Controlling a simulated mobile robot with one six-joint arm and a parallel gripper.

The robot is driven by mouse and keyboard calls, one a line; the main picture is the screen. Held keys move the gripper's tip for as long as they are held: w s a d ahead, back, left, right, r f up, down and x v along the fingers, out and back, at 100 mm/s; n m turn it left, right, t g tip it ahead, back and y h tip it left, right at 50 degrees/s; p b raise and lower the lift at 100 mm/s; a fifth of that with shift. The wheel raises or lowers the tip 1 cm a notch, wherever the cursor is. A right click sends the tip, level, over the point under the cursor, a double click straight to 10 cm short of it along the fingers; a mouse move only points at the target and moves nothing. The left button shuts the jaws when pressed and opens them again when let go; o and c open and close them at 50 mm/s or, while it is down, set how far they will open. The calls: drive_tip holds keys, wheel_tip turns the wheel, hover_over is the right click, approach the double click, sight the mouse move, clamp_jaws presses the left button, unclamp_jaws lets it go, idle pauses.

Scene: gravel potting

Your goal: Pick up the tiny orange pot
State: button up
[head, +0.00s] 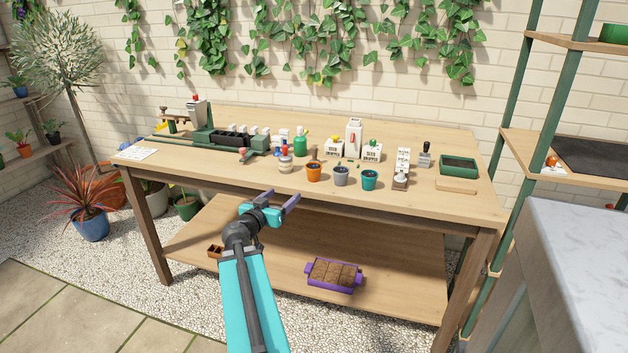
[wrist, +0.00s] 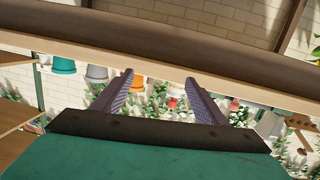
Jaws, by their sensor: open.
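The tiny orange pot (head: 313,174) stands upright near the table's front edge, left of a grey pot (head: 341,178) and a teal pot (head: 370,181). My gripper (head: 280,197) is open and empty in front of the table, lower and left of the orange pot, apart from it. The wrist view looks upside down. There, the orange pot (wrist: 137,83) is partly hidden behind the table edge and a fingertip. The grey pot (wrist: 97,73) and teal pot (wrist: 63,66) show to its left.
The wooden table (head: 420,200) holds several small things behind the pots, including a green bottle (head: 300,146) and a small jar (head: 285,164). A green tray (head: 458,165) stands at the right. A purple planter (head: 333,274) rests on the lower shelf. The table's front edge lies between gripper and pots.

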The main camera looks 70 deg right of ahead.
drive_tip(key=m+h, duration=0.1)
approach(319, 164)
drive_tip(key=w+a+f, duration=0.2)
drive_tip(key=w, duration=0.1)
drive_tip(key=shift+s+d+r+g+b, duration=0.1)
drive_tip(key=shift+s+r+g+b, duration=0.15)
drive_tip(key=shift+s+g+b, duration=0.35)
drive_tip(key=shift+s+d+p, duration=0.15)
drive_tip(key=shift+d+p, duration=0.05)
drive_tip(key=shift+d, duration=1.25)
drive_tip(key=shift+s+d+p, duration=0.15)
drive_tip(key=shift+d+p, duration=0.1)
drive_tip(key=shift+d, duration=1.15)
drive_tip(key=shift+s+d+p, duration=0.15)
drive_tip(key=shift+d+p, duration=0.05)
drive_tip(key=shift+d, duration=1.25)
drive_tip(key=shift+d, duration=0.1)
drive_tip(key=shift+s+d+p, duration=0.15)
drive_tip(key=shift+d+p, duration=0.15)
drive_tip(key=shift+d, duration=0.95)
drive_tip(key=shift+s+d+p, duration=0.15)
drive_tip(key=shift+d+p, duration=0.15)
drive_tip(key=shift+d, duration=0.95)
drive_tip(key=c, duration=1.2)
